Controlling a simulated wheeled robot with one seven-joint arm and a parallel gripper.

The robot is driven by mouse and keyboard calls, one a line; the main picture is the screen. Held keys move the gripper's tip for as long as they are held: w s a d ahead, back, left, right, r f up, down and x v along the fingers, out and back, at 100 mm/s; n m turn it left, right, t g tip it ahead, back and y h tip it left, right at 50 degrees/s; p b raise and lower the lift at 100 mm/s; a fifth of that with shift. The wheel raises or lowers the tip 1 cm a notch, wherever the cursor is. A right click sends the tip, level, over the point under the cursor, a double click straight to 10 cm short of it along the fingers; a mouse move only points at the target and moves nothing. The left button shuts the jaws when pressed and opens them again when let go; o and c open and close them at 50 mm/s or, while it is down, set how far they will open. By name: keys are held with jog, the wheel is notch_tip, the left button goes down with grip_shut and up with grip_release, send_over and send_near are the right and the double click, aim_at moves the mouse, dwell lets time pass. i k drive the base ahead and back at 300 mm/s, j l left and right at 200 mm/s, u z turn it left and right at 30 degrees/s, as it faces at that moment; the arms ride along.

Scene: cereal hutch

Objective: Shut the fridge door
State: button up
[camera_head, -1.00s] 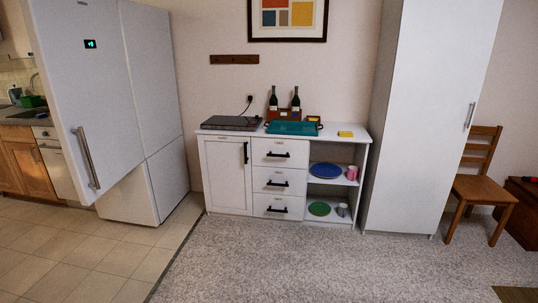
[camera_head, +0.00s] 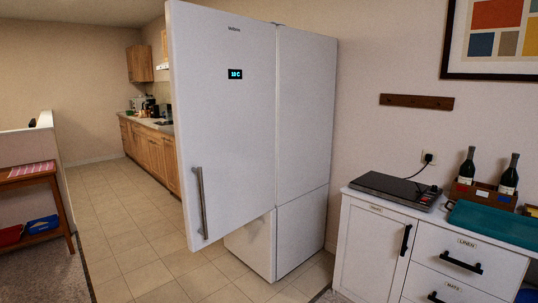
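The tall white fridge (camera_head: 304,125) stands left of the white cabinet, against the wall. Its upper door (camera_head: 222,125) stands open, swung out toward the left front, with its outer face toward me. The door carries a small lit display (camera_head: 235,74) and a vertical metal handle (camera_head: 201,203) low near its left edge. The lower door (camera_head: 252,243) appears closed beneath it. The fridge's inside is hidden behind the open door. My gripper is in none of the views.
A wooden shelf table (camera_head: 30,186) stands at the far left. The tiled floor (camera_head: 125,235) left of the fridge is clear.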

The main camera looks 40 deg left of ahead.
aim_at(223, 64)
jog(key=i+u, duration=0.75)
jog(key=i+l+u, duration=0.2)
jog(key=i+u, duration=0.2)
jog(key=i+l+u, duration=0.35)
jog(key=k+j, duration=0.1)
